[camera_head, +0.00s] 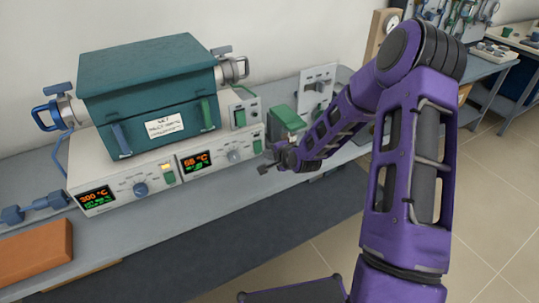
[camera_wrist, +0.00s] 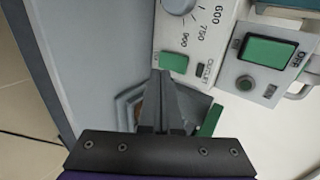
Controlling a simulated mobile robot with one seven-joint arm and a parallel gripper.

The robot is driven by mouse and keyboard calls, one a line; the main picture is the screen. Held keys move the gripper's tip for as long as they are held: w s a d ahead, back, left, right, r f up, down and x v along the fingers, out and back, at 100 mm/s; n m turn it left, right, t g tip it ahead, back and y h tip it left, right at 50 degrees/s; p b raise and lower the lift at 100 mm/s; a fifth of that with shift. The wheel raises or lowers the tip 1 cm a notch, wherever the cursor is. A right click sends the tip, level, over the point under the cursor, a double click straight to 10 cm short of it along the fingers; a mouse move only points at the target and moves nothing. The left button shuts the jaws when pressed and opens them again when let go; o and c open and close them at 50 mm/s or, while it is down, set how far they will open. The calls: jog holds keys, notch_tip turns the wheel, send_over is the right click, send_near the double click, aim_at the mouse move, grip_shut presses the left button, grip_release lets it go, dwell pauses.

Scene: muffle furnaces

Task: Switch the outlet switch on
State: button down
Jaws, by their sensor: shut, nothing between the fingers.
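A green rocker switch (camera_wrist: 174,62) sits on the white furnace panel in the wrist view, beside a label that appears to read OUTLET and a small dark indicator. In the head view a small green switch (camera_head: 257,146) shows at the right end of the panel, just above my gripper. My gripper (camera_head: 265,169) is shut and empty in front of the panel's right end. In the wrist view its fingertips (camera_wrist: 161,74) lie just below the green switch; whether they touch it I cannot tell.
A larger green switch (camera_wrist: 268,50) marked OFF is to the right. The teal furnace (camera_head: 150,85) stands on the controller base with lit displays. A green-lidded item (camera_head: 285,118) is behind my wrist. An orange block (camera_head: 35,250) lies at left on the bench.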

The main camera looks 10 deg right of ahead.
jog(key=p+v, duration=0.1)
jog(key=v, duration=0.8)
jog(key=shift+r, duration=0.15)
jog(key=shift+d, duration=0.1)
